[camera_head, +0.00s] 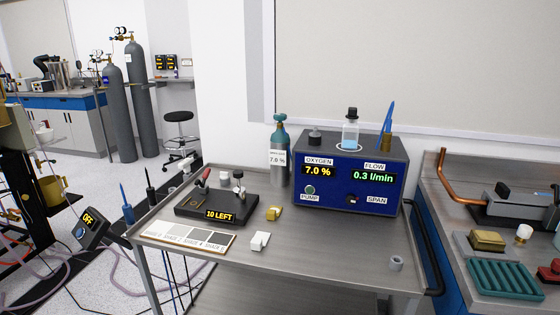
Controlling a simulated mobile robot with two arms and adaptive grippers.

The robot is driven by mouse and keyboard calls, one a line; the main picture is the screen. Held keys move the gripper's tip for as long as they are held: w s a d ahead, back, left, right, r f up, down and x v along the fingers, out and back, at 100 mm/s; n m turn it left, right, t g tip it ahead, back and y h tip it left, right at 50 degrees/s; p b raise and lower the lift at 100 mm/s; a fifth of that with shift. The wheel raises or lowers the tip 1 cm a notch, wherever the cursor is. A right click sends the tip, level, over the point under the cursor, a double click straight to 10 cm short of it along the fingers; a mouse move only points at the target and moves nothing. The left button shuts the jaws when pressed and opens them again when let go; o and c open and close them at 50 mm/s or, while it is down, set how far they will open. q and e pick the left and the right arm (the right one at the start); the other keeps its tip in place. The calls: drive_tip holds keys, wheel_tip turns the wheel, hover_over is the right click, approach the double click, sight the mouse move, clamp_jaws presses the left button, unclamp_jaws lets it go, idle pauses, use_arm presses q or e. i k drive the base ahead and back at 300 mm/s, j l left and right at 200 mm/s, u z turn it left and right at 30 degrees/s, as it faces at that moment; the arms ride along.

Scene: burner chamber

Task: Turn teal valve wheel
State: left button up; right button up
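A small grey gas cylinder (279,165) with a teal shoulder stands upright at the back of the metal cart, left of the blue analyser. Neither of my grippers is in view.
The blue analyser (345,203) reads 7.0 % and 0.3 l/min. A black box (190,208) reading 10 LEFT, a grey shade strip (187,236), a yellow block (274,213) and a white block (260,241) lie on the cart (320,250). Its front right is mostly clear.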

sight(279, 117)
drive_tip(key=z, duration=0.8)
drive_tip(key=j+z, duration=1.2)
drive_tip(key=j, duration=0.15)
